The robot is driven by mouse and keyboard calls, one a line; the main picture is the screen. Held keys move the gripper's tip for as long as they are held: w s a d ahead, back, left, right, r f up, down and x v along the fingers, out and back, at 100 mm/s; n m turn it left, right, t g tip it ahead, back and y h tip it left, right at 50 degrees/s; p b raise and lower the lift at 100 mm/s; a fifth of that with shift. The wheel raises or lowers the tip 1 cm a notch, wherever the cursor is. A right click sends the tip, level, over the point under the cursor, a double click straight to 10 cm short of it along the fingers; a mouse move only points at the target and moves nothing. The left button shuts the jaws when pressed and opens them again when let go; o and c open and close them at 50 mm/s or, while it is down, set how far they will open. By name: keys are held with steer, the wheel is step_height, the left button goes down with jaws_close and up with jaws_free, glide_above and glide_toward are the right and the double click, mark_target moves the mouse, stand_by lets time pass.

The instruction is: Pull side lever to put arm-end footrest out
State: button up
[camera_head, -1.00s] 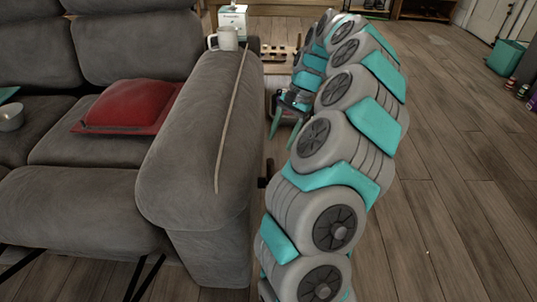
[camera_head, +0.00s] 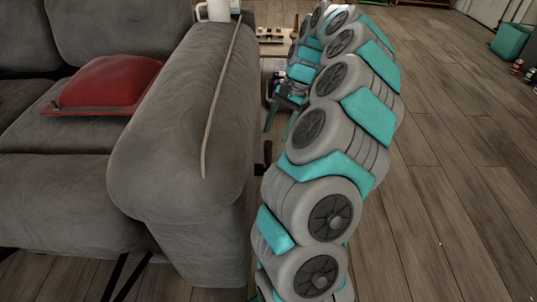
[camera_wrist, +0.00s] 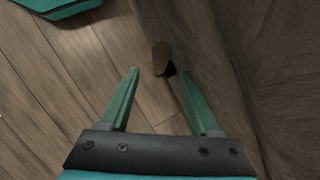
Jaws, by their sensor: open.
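The side lever (camera_head: 267,153) is a small dark handle low on the outer side of the grey sofa arm (camera_head: 192,120). In the wrist view the lever (camera_wrist: 161,57) shows a brown rounded end and a dark base beside the upholstery. My gripper (camera_wrist: 159,72) is open, its green fingers on either side of the line to the lever; the lever end appears just past the fingertips, and I cannot tell whether they touch. In the head view my gripper (camera_head: 279,121) hangs beside the sofa arm. A padded grey footrest section (camera_head: 60,195) is in front of the seat, with dark slanting struts below it.
A red cushion (camera_head: 105,84) lies on the seat. A white mug (camera_head: 217,10) stands on the sofa arm, and a thin cord-like strip (camera_head: 218,95) runs along its top. Open wooden floor (camera_head: 450,150) lies to the right, with a teal bin (camera_head: 510,40) far off.

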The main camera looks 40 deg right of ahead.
glide_above(268, 162)
step_height(268, 162, down, 7)
steer(key=shift+s+r+b, duration=0.1)
steer(key=shift+b, duration=0.25)
steer(key=shift+c, duration=0.4)
jaws_close()
stand_by(0.8)
